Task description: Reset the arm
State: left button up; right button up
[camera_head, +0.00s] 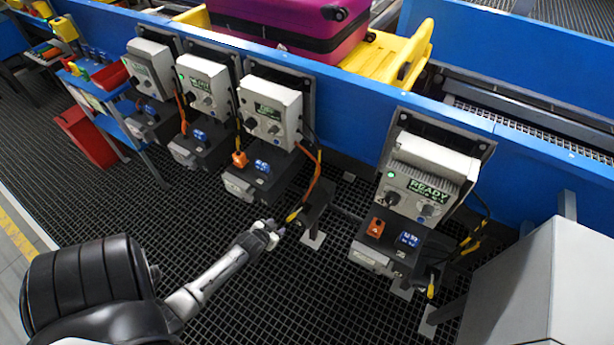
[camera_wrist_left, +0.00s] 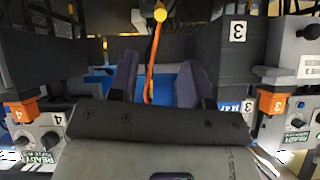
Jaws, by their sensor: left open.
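My left arm comes in from the bottom left in the head view. Its gripper (camera_head: 275,232) hangs over the dark grated floor, in front of the gap between the third control box (camera_head: 270,108) and the READY control box (camera_head: 425,180). In the left wrist view the two fingers of my left gripper (camera_wrist_left: 156,82) stand apart. An orange cable (camera_wrist_left: 150,70) with a yellow end shows between them, apparently beyond them. No held object shows. My right gripper is in neither view.
Several control boxes hang along the blue conveyor wall (camera_head: 510,140). A purple suitcase (camera_head: 290,25) lies in a yellow tray (camera_head: 385,60) on the conveyor. A red bin (camera_head: 85,135) stands at left, a grey cabinet (camera_head: 530,290) at right. The grated floor (camera_head: 270,300) is clear at the front.

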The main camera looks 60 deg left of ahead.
pick_arm(q)
jog(key=s+d+r+m+g+h, duration=0.2)
jog(key=d+r, duration=0.7)
jog(key=d, duration=0.3)
jog(key=s+d+r+m+g+h, duration=0.2)
jog(key=s+d+r+m, duration=0.1)
jog(key=d+r, duration=0.8)
jog(key=s+d+f+g+h, duration=0.1)
jog(key=s+d+f, duration=0.1)
jog(key=s+d, duration=0.35)
notch_tip(320, 180, up, 36)
jog(key=p, duration=3.5)
jog(key=shift+w+a+m+p, duration=0.2)
jog(key=shift+w+m+p, duration=0.1)
jog(key=shift+p, duration=0.05)
